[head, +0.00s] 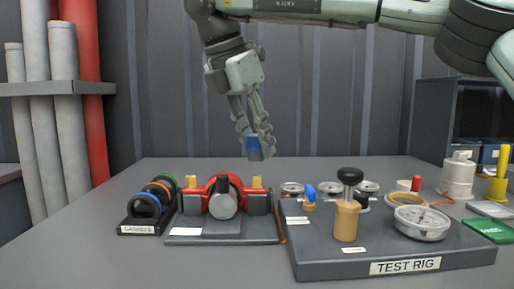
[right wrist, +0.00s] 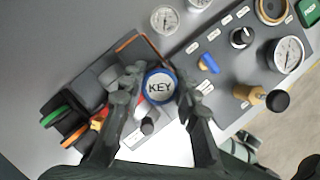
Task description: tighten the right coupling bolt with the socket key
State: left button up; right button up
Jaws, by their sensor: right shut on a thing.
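My right gripper (head: 256,132) hangs down and is shut on the blue-topped socket key (head: 254,148). The key is held upright above the pump, roughly over the right coupling bolt (head: 257,183), with a gap between them. In the right wrist view the key's round cap (right wrist: 159,87), marked KEY, sits between my fingers. The red pump (head: 222,187) with its grey round front stands on a grey base. A brass left bolt (head: 191,182) stands on its other side. In the wrist view the key and fingers hide the right bolt. My left gripper is not in view.
The gasket rack (head: 148,211) stands just left of the pump. The test rig (head: 390,257), with gauges, a blue lever (head: 309,190) and a black-knobbed brass post (head: 347,219), stands close on the right. The table behind the pump is mostly clear.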

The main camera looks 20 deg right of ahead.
aim_at(258, 157)
jog(key=n+t+b, duration=0.1)
jog(key=n, duration=0.2)
jog(key=shift+d+f+y, duration=0.1)
jog(key=shift+y, duration=0.3)
jog(key=shift+f+n+t, duration=0.1)
jog(key=shift+n+t, duration=0.2)
jog(key=shift+n, duration=0.4)
jog(key=n+y, duration=0.1)
jog(key=n, duration=0.2)
jog(key=shift+t+b, duration=0.4)
jog(key=shift+f+m+b, duration=0.35)
jog(key=shift+m+b, duration=0.15)
jog(key=shift+b, duration=0.05)
jog(key=shift+w+f+m+g+h, duration=0.1)
jog(key=shift+f+m+g+h, duration=0.2)
jog(key=shift+m, duration=0.4)
jog(key=shift+f+b, duration=0.8)
jog(key=shift+b, duration=0.3)
jog(key=shift+f+b, duration=0.6)
